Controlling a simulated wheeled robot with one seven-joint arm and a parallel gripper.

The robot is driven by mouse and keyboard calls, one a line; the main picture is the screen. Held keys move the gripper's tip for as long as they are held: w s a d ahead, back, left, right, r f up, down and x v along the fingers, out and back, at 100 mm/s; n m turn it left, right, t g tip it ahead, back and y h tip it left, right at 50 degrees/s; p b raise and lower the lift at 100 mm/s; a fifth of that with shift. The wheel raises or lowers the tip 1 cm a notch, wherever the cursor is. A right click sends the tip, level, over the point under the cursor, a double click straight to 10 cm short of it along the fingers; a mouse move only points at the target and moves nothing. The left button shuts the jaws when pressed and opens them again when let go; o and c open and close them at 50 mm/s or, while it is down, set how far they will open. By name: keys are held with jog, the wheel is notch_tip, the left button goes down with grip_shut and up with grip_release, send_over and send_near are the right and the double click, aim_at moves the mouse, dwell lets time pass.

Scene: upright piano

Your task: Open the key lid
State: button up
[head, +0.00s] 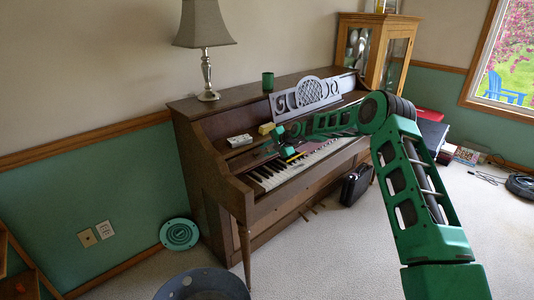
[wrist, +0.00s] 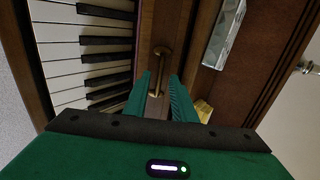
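The brown upright piano (head: 205,165) stands against the wall with a row of its black and white keys (head: 265,178) bare. The keys also show at the left of the wrist view (wrist: 85,60). Beside them runs a brown wooden strip with a small brass knob (wrist: 160,53); I cannot tell whether this strip is the key lid. My gripper (wrist: 160,76) is open, with one green finger on each side of the knob's lower part in the picture. Contact with the knob is not clear. In the head view my gripper is small and partly hidden over the keyboard.
A small white item (head: 239,140) and a yellow block (head: 266,128) lie above the keys.

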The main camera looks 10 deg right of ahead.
jog(key=v, duration=1)
jog(key=shift+s, duration=0.1)
jog(key=s+d+r+n+g+h, duration=0.15)
jog(key=s+d+r, duration=0.35)
jog(key=s, duration=0.8)
jog(key=s+d+r+n+g+h, duration=0.1)
jog(key=s+d+r+g+h, duration=0.15)
jog(key=s+d, duration=0.7)
jog(key=s+d+r+n+g+h, duration=0.1)
jog(key=s+d+r+n+h, duration=0.2)
jog(key=s, duration=1.3)
jog(key=s+d+g+y, duration=0.1)
jog(key=s+g, duration=0.2)
jog(key=s, duration=2.7)
jog(key=shift+s+d+f+m+y, duration=0.15)
jog(key=shift+d+f+m+y, duration=0.05)
jog(key=shift+f+m+y, duration=0.2)
